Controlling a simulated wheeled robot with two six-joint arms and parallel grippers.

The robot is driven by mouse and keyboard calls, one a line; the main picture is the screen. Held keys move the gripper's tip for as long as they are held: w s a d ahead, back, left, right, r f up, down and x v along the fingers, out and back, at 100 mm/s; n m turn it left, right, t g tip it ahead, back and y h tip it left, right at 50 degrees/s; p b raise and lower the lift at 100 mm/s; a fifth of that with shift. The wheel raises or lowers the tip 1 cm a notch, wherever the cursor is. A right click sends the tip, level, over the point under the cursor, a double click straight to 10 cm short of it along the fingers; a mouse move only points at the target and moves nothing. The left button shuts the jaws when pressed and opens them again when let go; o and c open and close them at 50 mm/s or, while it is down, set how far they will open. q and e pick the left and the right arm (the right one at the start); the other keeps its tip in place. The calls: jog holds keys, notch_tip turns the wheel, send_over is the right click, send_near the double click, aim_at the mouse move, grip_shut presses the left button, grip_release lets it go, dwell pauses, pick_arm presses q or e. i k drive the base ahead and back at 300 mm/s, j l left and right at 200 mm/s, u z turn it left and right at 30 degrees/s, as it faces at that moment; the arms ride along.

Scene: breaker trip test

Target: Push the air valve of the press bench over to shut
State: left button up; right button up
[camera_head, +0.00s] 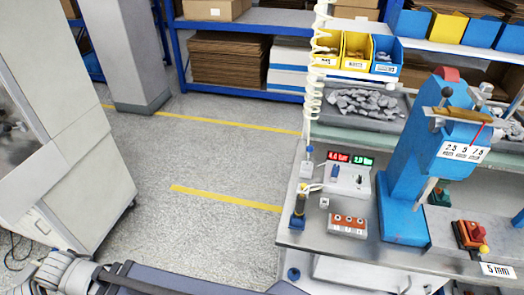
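The press bench (300,236) stands at the right with a blue press (405,190) on it. Near its left edge is a grey box (352,183) with a red and a green pressure readout (350,159) and a small blue upright part (334,172). A blue fitting with a dark, yellow-topped upper part (298,212) stands at the front left corner. I cannot tell which of these small parts is the air valve, or its position. Neither gripper shows; a grey jointed part of mine (68,272) is at the bottom left.
A white coiled hose (314,90) hangs over the bench's left side. A grey cabinet (75,150) stands left. Floor between is clear.

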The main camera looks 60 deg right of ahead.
aim_at(309, 148)
jog(key=i+j, duration=0.15)
jog(key=i, duration=0.2)
jog(key=i+j+u, duration=0.1)
jog(key=i, duration=0.3)
jog(key=i+z, duration=0.35)
jog(key=z, duration=0.15)
jog(key=i+z, duration=0.45)
jog(key=i+l+z, duration=0.15)
jog(key=z, duration=0.35)
jog(key=i+z, duration=0.3)
jog(key=z, duration=0.2)
jog(key=i+z, duration=0.2)
jog(key=z, duration=0.3)
jog(key=i+j+z, duration=0.15)
jog(key=z, duration=0.3)
jog(key=i+j+z, duration=0.1)
jog(key=i+z, duration=0.3)
jog(key=i+j+z, duration=0.35)
jog(key=k+l, duration=0.05)
jog(key=l, duration=0.05)
